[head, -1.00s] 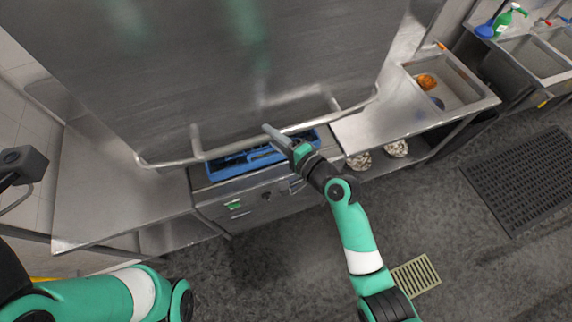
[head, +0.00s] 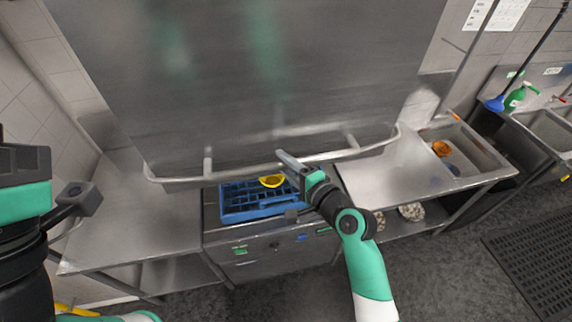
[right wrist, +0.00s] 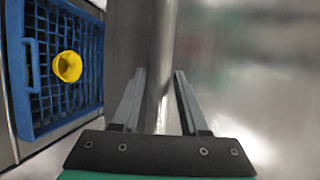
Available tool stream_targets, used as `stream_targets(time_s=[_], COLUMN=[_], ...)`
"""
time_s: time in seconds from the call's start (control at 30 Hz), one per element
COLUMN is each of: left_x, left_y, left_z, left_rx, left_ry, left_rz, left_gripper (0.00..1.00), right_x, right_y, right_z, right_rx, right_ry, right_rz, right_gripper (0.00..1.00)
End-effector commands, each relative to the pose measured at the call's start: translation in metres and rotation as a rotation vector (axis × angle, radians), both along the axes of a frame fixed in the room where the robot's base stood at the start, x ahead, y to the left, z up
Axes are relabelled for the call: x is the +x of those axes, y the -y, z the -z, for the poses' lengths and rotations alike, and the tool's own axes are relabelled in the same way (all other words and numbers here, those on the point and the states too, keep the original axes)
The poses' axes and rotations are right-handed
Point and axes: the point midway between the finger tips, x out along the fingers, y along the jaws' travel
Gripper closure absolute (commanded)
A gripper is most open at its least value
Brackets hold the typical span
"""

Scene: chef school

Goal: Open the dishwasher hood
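The dishwasher hood (head: 250,80) is a large grey steel cover, raised above the machine in the head view. Its tubular handle (head: 235,174) runs along the lower front edge. A blue dish rack (head: 245,212) with a yellow item (head: 272,181) shows below the hood. My left arm is at the left edge; its fingers are not visible.
Steel counters lie left (head: 140,225) and right (head: 385,180) of the dishwasher. A sink (head: 465,150) with an orange item (head: 441,148) is at the right. Pale stacked dishes (head: 411,212) stand on the shelf below. A black floor mat (head: 535,260) lies at the right.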

Motion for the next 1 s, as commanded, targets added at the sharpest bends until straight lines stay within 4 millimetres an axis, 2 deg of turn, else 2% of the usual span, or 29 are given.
stream_targets(time_s=[0.03,0.07,0.47,0.63,0.93,1.0], left_x=[0.000,0.000,0.000,0.000,0.000,0.000], left_y=[0.000,0.000,0.000,0.000,0.000,0.000], left_z=[0.000,0.000,-0.002,-0.008,-0.009,-0.031], left_rx=[0.000,0.000,0.000,0.000,0.000,0.000], left_ry=[0.000,0.000,0.000,0.000,0.000,-0.001], left_rz=[0.000,0.000,0.000,0.000,0.000,0.000], left_gripper=[1.00,1.00,1.00,1.00,1.00,1.00], right_x=[0.000,0.000,-0.004,-0.020,-0.069,-0.077], right_y=[0.000,0.000,0.004,0.018,0.056,0.063], right_z=[0.000,0.000,-0.001,-0.006,-0.015,-0.024], right_rx=[0.000,0.000,0.000,-0.001,-0.001,-0.001], right_ry=[0.000,0.000,0.000,0.002,0.001,-0.005], right_rz=[0.000,0.000,0.001,0.003,0.003,0.003], right_gripper=[0.45,0.41,0.41,0.41,0.41,0.41])
